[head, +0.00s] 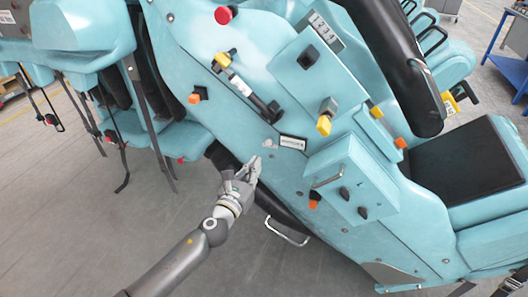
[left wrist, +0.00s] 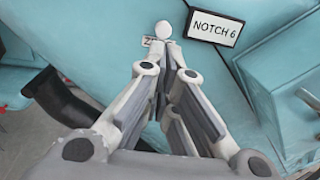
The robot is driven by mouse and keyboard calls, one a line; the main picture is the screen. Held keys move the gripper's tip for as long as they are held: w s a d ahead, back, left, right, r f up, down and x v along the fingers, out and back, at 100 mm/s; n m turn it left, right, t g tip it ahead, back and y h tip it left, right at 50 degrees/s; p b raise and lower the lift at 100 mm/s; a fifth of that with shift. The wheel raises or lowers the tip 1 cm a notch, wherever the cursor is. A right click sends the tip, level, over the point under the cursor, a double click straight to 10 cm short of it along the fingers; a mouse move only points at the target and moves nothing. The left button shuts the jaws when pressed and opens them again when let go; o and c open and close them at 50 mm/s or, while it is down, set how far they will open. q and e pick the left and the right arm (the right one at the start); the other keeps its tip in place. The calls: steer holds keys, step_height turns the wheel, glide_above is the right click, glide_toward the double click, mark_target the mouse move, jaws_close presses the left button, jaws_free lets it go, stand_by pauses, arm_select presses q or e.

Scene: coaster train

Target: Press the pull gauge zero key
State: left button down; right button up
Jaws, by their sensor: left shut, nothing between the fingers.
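A small pale round button (left wrist: 163,29), which looks like the zero key, shows just beyond my fingertips in the left wrist view. A small white label (left wrist: 147,41) beside it starts with "Z"; the rest is hidden behind my finger. In the head view a pale grey spot (head: 268,143) lies at the matching place on the teal panel. My left gripper (head: 255,164) is shut and empty; its tips also show in the left wrist view (left wrist: 162,45). They are very close to the button; I cannot tell if they touch it. My right gripper is not in view.
A "NOTCH 6" plate (left wrist: 215,28) is right of the button, also in the head view (head: 293,142). A teal box (head: 350,180) with dark knobs juts out to the right. Yellow and orange knobs, a red button (head: 224,15) and a dark lever (head: 262,103) sit above.

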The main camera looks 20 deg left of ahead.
mark_target(264, 152)
arm_select(q)
steer(key=w, duration=0.7)
steer(key=shift+d+r, duration=0.1)
steer(key=shift+d, duration=0.3)
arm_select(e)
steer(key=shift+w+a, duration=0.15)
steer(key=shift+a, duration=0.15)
arm_select(q)
steer(key=shift+w, duration=0.1)
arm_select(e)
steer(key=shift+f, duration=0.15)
